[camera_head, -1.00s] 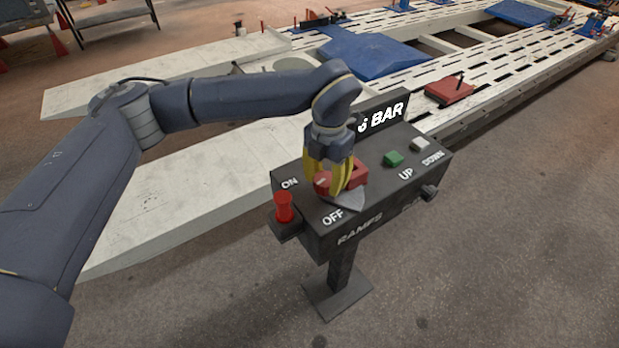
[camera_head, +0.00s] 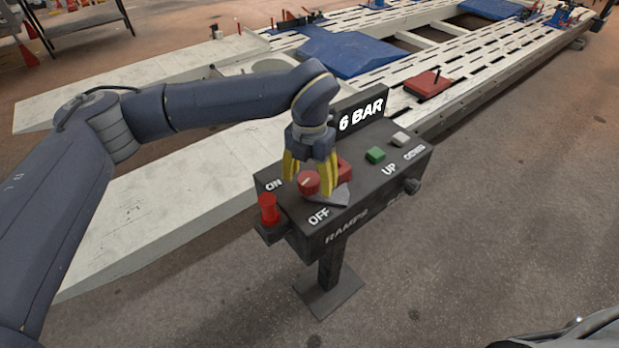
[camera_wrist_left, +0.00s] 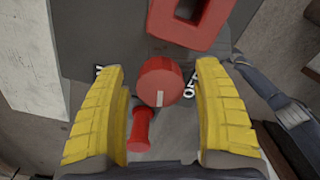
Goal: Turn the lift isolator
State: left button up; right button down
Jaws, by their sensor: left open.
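The lift isolator is a red round knob (camera_head: 308,183) with a white mark, on top of a dark control box (camera_head: 375,190) between the labels ON and OFF. My left gripper (camera_head: 310,185) is above the box with yellow fingers spread on either side of the knob. In the left wrist view the knob (camera_wrist_left: 160,80) shows between and just beyond the open fingers (camera_wrist_left: 162,85), with clear gaps at both sides. Its white mark lies on the edge nearest my gripper, not at either label. My right gripper is not in view.
A red square ring (camera_wrist_left: 192,22) stands beside the knob, partly hidden in the head view. A red plunger (camera_head: 268,208) sits at the box's left corner. A green button (camera_head: 375,155) and a white button (camera_head: 401,139) are at right. A white ramp (camera_head: 160,210) lies behind.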

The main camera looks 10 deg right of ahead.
pick_arm(q)
jog(key=shift+r, duration=0.15)
notch_tip(320, 180, up, 12)
dwell(0.6)
